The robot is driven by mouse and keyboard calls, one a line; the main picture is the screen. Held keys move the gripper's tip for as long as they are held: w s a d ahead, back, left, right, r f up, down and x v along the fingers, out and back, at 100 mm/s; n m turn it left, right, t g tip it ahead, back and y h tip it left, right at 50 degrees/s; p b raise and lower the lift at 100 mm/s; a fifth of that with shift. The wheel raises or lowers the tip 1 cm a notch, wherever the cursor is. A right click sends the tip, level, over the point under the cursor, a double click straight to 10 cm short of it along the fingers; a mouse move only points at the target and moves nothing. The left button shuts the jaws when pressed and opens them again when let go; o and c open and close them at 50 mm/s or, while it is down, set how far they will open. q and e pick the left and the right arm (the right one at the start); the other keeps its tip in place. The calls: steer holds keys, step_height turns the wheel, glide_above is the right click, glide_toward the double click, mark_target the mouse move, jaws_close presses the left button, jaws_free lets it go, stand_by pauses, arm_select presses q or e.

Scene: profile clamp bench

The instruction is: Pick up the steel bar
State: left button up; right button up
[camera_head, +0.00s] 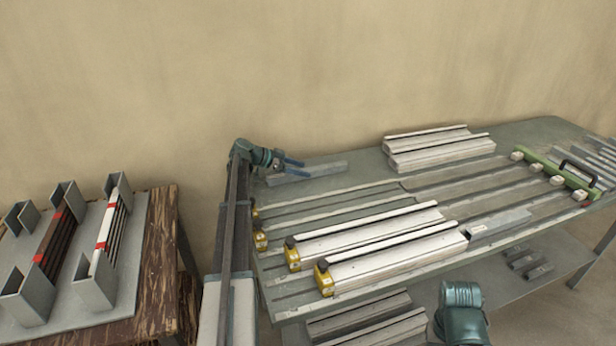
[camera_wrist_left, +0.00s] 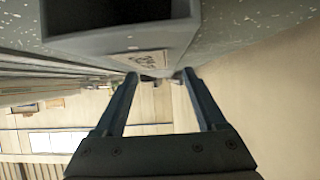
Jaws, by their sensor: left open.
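A grey steel bar (camera_head: 326,169) lies near the back left corner of the bench, close to the wall. In the left wrist view, a grey bar with a dark hollow end and a small label (camera_wrist_left: 140,60) fills the top of the picture. My left gripper (camera_head: 297,169) is open at the bar's left end, its blue fingers pointing right. In the left wrist view its fingertips (camera_wrist_left: 160,77) stand apart just below the label; I cannot tell whether they touch the bar. My right gripper is out of view.
The green bench (camera_head: 380,293) carries pale profiles (camera_head: 397,263) with yellow end clamps (camera_head: 324,279) in front, stacked profiles (camera_head: 440,150) at the back and a green crossbar (camera_head: 555,173) at right. A wooden table (camera_head: 158,250) with a slotted rack (camera_head: 95,290) stands at left.

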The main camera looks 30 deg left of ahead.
arm_select(q)
steer(key=shift+x, duration=1)
jaws_close()
